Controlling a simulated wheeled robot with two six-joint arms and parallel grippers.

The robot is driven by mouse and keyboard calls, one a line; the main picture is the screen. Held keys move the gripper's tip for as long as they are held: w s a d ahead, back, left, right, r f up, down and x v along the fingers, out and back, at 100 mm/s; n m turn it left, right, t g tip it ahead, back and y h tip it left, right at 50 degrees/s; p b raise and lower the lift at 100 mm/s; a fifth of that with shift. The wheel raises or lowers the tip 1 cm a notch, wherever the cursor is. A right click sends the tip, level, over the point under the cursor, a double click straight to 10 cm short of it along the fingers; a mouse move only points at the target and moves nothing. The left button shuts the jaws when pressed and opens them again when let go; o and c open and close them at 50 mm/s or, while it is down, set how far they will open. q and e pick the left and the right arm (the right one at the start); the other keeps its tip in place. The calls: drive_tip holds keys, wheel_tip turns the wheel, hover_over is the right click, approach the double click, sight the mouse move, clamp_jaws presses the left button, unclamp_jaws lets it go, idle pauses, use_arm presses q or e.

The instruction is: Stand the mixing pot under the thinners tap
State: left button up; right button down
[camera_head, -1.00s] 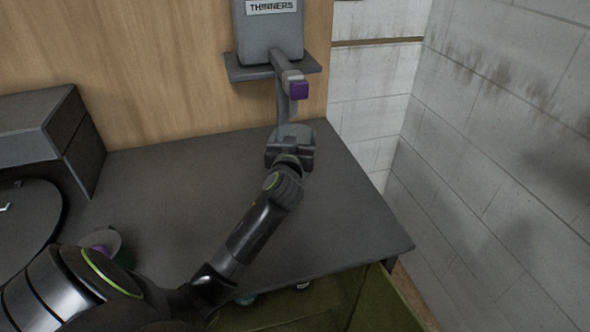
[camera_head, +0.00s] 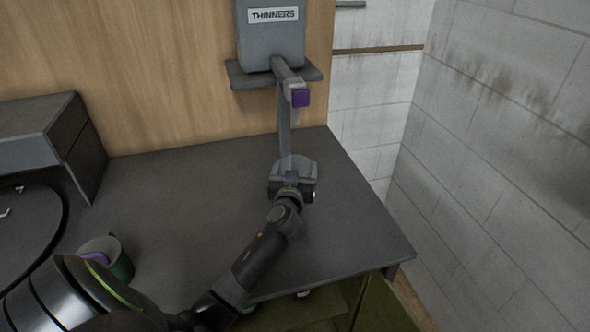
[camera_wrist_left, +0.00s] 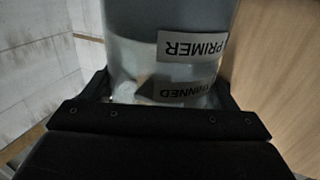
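The mixing pot, a clear pot with labels reading PRIMER and THINNED, shows in the left wrist view (camera_wrist_left: 135,58), filling the gap between my left gripper's fingers. In the head view the pot (camera_head: 293,164) is small, greyish and partly hidden by my left gripper (camera_head: 293,184), which appears shut on it. The thinners tap (camera_head: 293,86), with a purple end, sticks out from the grey THINNERS tank (camera_head: 272,42) on a wall shelf. The pot appears below the tap in the picture; I cannot tell whether it touches the counter. My right gripper is out of view.
The dark counter (camera_head: 170,195) is mostly clear. A dark box (camera_head: 45,135) and round plate (camera_head: 25,225) are at left. A grey strip (camera_head: 284,125) runs below the tap.

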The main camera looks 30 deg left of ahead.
use_arm(q)
drive_tip(key=o, duration=0.3)
drive_tip(key=shift+o, duration=0.2)
drive_tip(key=shift+r, duration=0.15)
drive_tip(key=b+v, duration=0.2)
drive_tip(key=v, duration=1)
